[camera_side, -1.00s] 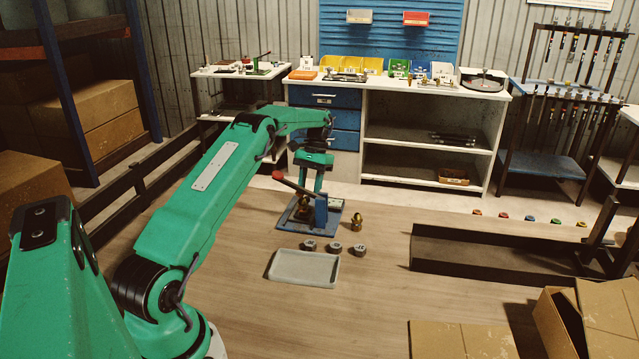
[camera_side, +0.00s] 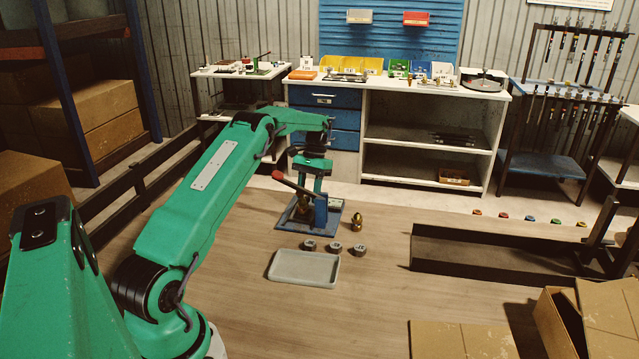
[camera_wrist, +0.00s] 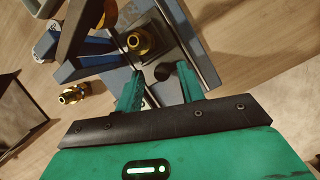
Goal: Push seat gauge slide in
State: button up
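The crimper stands on a blue base plate (camera_side: 290,226), with a blue upright (camera_side: 321,211) and a red-tipped lever (camera_side: 279,175). My gripper (camera_side: 311,182) points down over it. In the wrist view, my gripper (camera_wrist: 160,82) has its two green fingers apart with a gap between them. A small dark rounded part (camera_wrist: 164,71) shows between the fingers; I cannot tell whether it is the seat gauge slide or whether a finger touches it. A brass fitting (camera_wrist: 141,42) sits in the crimper just beyond the fingers. The slide is not clearly identifiable in either view.
A separate brass fitting (camera_side: 357,222) stands right of the base plate; it also shows in the wrist view (camera_wrist: 74,93). Three grey dies, one here (camera_side: 335,247), stand in front. A grey tray (camera_side: 303,282) lies nearer. The tabletop right of these is clear up to a dark channel (camera_side: 480,250).

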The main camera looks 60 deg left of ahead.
grip_shut()
jog(key=shift+d, duration=0.2)
jog(key=shift+s+d, duration=0.9)
dwell(0.8)
jog(key=shift+o, duration=0.5)
grip_release()
jog(key=shift+a, duration=0.1)
jog(key=shift+w+a+r, duration=0.1)
jog(key=shift+a+r, duration=0.05)
jog(key=shift+r, duration=0.1)
jog(key=shift+v, duration=2.6)
